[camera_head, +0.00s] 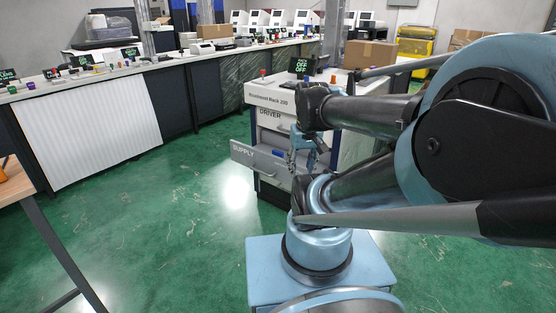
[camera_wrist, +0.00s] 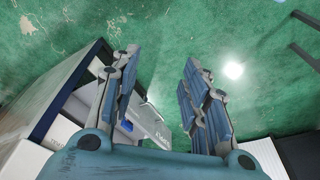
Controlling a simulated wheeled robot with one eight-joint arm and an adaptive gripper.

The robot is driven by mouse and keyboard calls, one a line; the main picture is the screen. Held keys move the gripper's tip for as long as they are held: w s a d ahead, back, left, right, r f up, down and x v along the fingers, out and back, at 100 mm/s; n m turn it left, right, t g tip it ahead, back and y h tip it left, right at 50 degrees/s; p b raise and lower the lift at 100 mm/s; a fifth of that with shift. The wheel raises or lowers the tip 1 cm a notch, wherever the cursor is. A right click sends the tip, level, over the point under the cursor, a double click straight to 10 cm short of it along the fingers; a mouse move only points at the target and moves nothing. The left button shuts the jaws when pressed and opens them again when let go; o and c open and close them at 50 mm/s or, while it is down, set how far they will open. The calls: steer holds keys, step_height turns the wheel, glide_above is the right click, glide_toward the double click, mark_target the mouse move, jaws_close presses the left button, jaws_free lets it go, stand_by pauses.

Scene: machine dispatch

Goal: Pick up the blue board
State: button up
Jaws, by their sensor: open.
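A small blue object (camera_head: 278,153), possibly the blue board, lies in an open drawer marked SUPPLY (camera_head: 243,153). It also shows in the wrist view (camera_wrist: 127,124), partly hidden behind my left finger; its full shape cannot be made out. My gripper (camera_head: 303,160) hangs over or close to the drawer, to the right of the blue object in the head view. In the wrist view my gripper (camera_wrist: 161,65) has its two fingers wide apart with nothing between them but green floor beyond.
The drawer belongs to a white and dark cabinet (camera_head: 269,96) with a sign and small items on top. A long counter (camera_head: 180,65) with devices runs along the back left. A wooden table (camera_head: 20,183) stands at the left edge. Green floor (camera_head: 170,220) is clear between.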

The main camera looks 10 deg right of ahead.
steer(key=w+r+n, duration=0.1)
steer(key=w+r, duration=0.1)
steer(key=w, duration=0.5)
steer(key=w+r+n, duration=0.1)
steer(key=w+r, duration=0.2)
steer(key=w, duration=0.3)
steer(key=n+t+y, duration=0.1)
steer(key=n+y, duration=0.2)
steer(key=n, duration=0.3)
glide_above(278, 153)
steer(key=s+d, duration=0.3)
steer(key=d, duration=0.1)
step_height(278, 153, down, 15)
steer(key=x, duration=1.1)
steer(key=shift+s+f, duration=0.1)
steer(key=shift+s, duration=0.05)
steer(key=shift+d+x, duration=0.15)
steer(key=shift+x, duration=1.2)
steer(key=shift+d+x, duration=0.15)
steer(key=shift+x, duration=1.15)
steer(key=shift+f, duration=0.1)
jaws_close()
